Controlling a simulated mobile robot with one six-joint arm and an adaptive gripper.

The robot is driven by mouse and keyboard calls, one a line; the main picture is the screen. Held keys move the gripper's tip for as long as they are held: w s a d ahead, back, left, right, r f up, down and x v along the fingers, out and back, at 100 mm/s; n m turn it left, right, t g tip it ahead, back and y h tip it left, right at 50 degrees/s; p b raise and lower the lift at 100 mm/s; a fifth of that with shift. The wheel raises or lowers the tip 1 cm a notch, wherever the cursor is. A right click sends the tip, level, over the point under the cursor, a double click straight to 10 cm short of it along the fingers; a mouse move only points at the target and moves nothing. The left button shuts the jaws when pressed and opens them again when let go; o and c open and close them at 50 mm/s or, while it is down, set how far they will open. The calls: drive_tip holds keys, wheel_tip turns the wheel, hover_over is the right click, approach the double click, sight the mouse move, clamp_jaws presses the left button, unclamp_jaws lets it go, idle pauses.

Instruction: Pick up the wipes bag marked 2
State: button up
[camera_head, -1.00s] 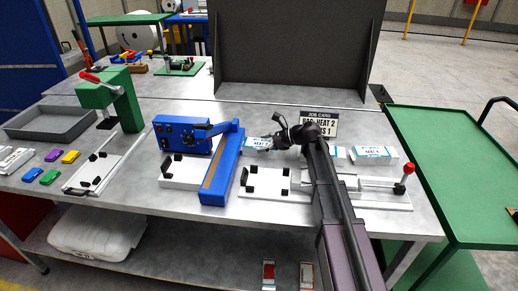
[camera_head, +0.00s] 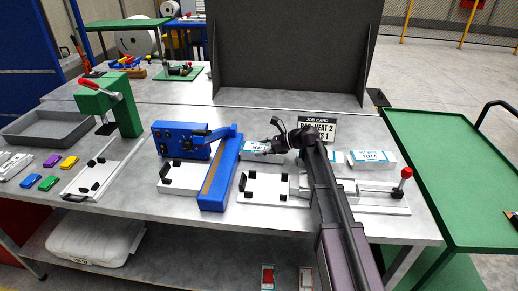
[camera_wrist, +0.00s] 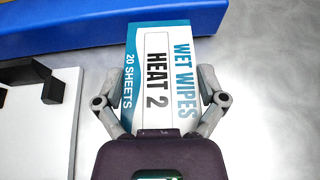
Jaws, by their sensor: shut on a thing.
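The wipes bag marked 2 (camera_wrist: 158,75) is a white and blue packet printed "WET WIPES HEAT 2, 20 SHEETS". It also shows in the head view (camera_head: 256,149), partly covered by my gripper, just right of the blue sealer. My gripper (camera_wrist: 158,85) has one grey finger at each long side of the bag and is shut on it. It also shows in the head view (camera_head: 268,146). The bag's near end is hidden by the gripper body in the wrist view. I cannot tell whether the bag is clear of the table.
The blue heat sealer (camera_head: 219,172) stands close left of the bag. A white fixture plate (camera_head: 268,198) with black clamps lies in front. The job card (camera_head: 317,128) stands behind.

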sight(260, 148)
drive_tip(key=shift+r+p, duration=4.6)
drive_tip(key=shift+r, duration=0.15)
